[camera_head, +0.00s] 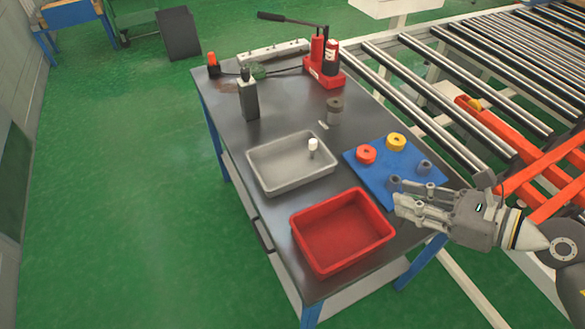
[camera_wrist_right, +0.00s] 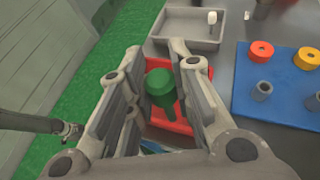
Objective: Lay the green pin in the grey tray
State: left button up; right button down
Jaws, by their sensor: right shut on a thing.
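My right gripper (camera_head: 400,197) is over the blue board's near corner, close to the red bin. In the right wrist view, its two fingers (camera_wrist_right: 152,62) are closed around the green pin (camera_wrist_right: 159,85), whose wide round head faces the camera. The pin is hidden in the head view. The grey tray (camera_head: 275,173) lies on the table, left of the blue board and beyond the red bin; it also shows at the top of the right wrist view (camera_wrist_right: 178,30). A small white-topped piece (camera_head: 313,146) stands in the tray.
The red bin (camera_head: 343,233) stands between the near table edge and the tray. The blue board (camera_head: 378,175) holds a red ring (camera_head: 366,154), a yellow ring (camera_head: 396,142) and grey pegs. A roller conveyor (camera_head: 440,105) runs along the right.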

aim_at(305, 169)
jog(key=j+z, duration=0.25)
jog(key=j, duration=0.65)
jog(key=k+j+z, duration=0.1)
jog(key=j+z, duration=0.15)
jog(key=j, duration=0.6)
jog(key=i+j+z, duration=0.35)
jog(key=i+j, duration=0.35)
jog(key=i, duration=0.1)
